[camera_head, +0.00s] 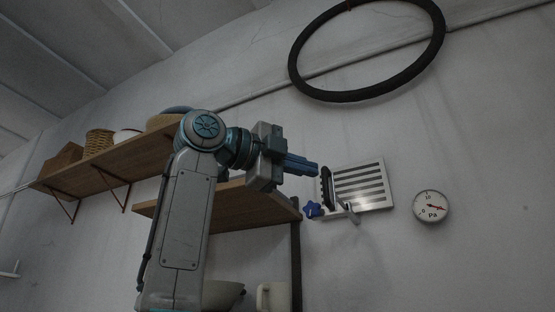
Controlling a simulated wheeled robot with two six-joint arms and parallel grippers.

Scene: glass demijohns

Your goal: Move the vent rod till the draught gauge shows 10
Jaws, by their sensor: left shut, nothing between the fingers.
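My left gripper (316,169) is shut and empty, its blue fingers pointing right. Its tips are just left of the upper end of an upright black handle (326,188); I cannot tell whether they touch. The handle seems to belong to the vent rod, with a pale metal piece (350,212) beside its lower end. A blue star-shaped knob (312,209) is at its lower left. The slatted metal vent (368,186) is on the wall behind. The round white draught gauge (431,206), marked Pa, has a red needle pointing right and slightly down; its small figures are hard to read. My right gripper is out of view.
A wooden shelf (240,205) with a dark upright post (295,245) is below and behind my left arm. A higher shelf (110,155) holds baskets (98,142). A large black ring (296,72) hangs above the vent. The wall around the gauge is clear.

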